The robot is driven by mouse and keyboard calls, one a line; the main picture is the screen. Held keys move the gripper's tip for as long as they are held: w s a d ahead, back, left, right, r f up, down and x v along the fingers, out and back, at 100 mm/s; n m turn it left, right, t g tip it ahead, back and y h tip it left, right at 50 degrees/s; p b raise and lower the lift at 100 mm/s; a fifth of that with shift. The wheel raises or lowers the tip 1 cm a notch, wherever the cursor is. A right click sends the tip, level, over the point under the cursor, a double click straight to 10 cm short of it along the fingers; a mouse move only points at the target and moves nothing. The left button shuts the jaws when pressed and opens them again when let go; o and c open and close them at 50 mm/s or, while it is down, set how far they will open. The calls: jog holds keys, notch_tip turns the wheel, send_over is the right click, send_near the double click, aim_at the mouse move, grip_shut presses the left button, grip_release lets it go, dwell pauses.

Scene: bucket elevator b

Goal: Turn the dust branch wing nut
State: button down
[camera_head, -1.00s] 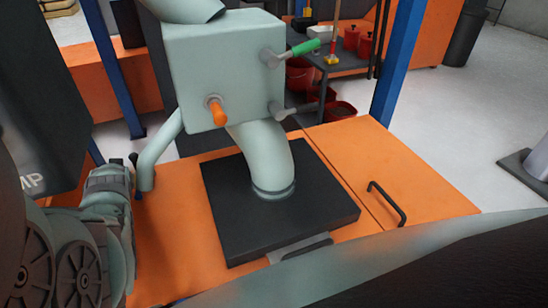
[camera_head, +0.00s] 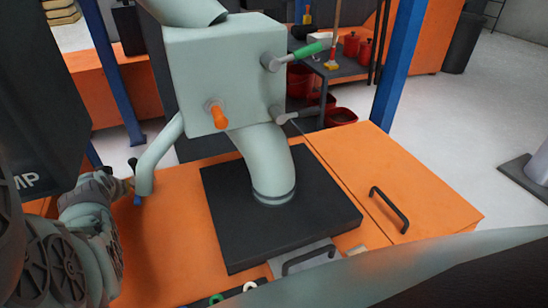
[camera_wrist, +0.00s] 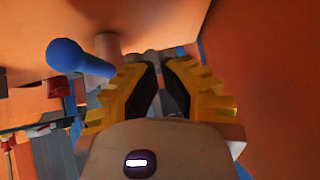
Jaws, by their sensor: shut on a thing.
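The dust branch (camera_head: 160,155) is a thin pale green pipe bending down from the left side of the pale green box (camera_head: 225,70). A small blue part (camera_head: 137,200) and a dark knob (camera_head: 132,162) show near its lower end. My gripper (camera_head: 124,188) is beside that lower end, mostly hidden by my wrist in the head view. In the wrist view, its yellow fingers with dark pads (camera_wrist: 166,88) are closed around a small grey piece, the dust branch wing nut (camera_wrist: 173,98), largely hidden. A blue handle (camera_wrist: 78,58) stands just left of the fingers, apart from them.
The box carries a green-handled lever (camera_head: 305,53), an orange handle (camera_head: 216,114) and a lower grey lever (camera_head: 287,117). A thick pipe (camera_head: 268,165) meets a black plate (camera_head: 300,225) on the orange housing (camera_head: 425,205). A blue post (camera_head: 397,70) stands behind.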

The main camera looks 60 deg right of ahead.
jog(key=shift+s+f, duration=0.15)
jog(key=shift+f, duration=0.05)
jog(key=shift+s+d+f+p, duration=0.1)
jog(key=shift+s+d+p, duration=0.15)
jog(key=shift+d+p, duration=0.25)
jog(key=shift+r, duration=0.3)
jog(key=r, duration=0.1)
jog(key=r+p, duration=0.1)
jog(key=r, duration=0.1)
jog(key=r+p, duration=0.1)
jog(key=shift+s+a+r, duration=0.1)
jog(key=shift+a+r, duration=0.1)
jog(key=shift+a, duration=0.05)
jog(key=p+v, duration=0.1)
jog(key=v, duration=0.8)
jog(key=shift+s+r, duration=0.1)
jog(key=shift+s, duration=0.05)
